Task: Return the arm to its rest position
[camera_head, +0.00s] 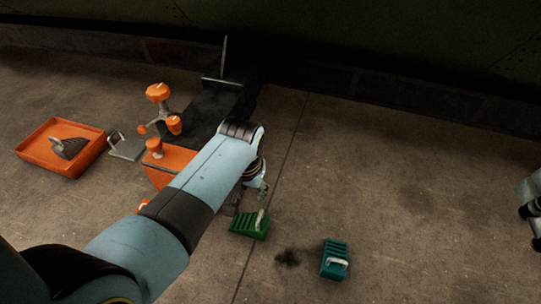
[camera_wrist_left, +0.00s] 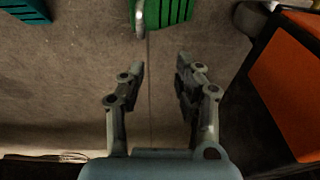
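My left arm reaches in from the lower left of the head view. Its gripper (camera_head: 250,192) is partly hidden behind the wrist, just above a green ribbed block with a pale handle (camera_head: 249,225). In the left wrist view my left gripper (camera_wrist_left: 160,75) has its two fingers apart with bare floor between them. The green block (camera_wrist_left: 168,12) lies beyond the fingertips and is not held.
A teal block (camera_head: 335,259) lies on the floor at right, beside a dark smudge (camera_head: 288,257). An orange tray (camera_head: 62,148) holding a dark ribbed piece stands at left. An orange and black fixture (camera_head: 170,158) stands beside my left arm.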

